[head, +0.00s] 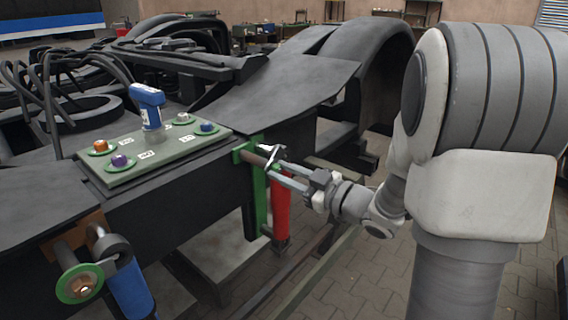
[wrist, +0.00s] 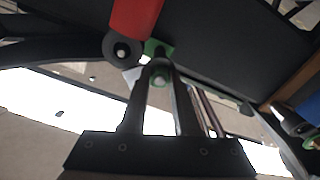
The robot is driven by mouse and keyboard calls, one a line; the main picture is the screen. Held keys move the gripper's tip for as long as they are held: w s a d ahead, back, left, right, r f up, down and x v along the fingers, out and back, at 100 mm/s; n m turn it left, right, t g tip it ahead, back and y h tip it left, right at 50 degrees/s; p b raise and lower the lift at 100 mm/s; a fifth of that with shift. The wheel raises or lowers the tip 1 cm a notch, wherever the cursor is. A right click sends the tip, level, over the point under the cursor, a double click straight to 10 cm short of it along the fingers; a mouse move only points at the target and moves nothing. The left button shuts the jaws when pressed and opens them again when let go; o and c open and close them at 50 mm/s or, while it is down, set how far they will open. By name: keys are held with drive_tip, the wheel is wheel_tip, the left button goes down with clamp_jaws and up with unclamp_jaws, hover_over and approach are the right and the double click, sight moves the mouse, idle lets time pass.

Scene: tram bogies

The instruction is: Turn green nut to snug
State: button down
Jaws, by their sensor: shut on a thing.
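My gripper (head: 275,165) reaches in from the right to the upper end of a green bracket (head: 256,190) on the side of the dark frame. The nut's threads and seating are hidden by the fingers. In the head view the gripper covers the nut. A red cylinder (head: 281,205) hangs beside the bracket, and also shows in the wrist view (wrist: 135,16).
A grey-green plate (head: 178,158) on the frame carries a blue-handled tool (head: 148,98) and orange, purple, blue and pale nuts on green rings. A blue cylinder (head: 130,288) hangs at the lower left.

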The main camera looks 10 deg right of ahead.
drive_tip(key=shift+m+p, duration=1.45)
drive_tip(key=shift+m, duration=0.65)
drive_tip(key=c, duration=0.7)
unclamp_jaws()
drive_tip(key=shift+o, duration=0.2)
drive_tip(key=shift+s, duration=0.1)
drive_tip(key=v, duration=1.7)
drive_tip(key=shift+p, duration=0.3)
drive_tip(key=shift+d, duration=0.1)
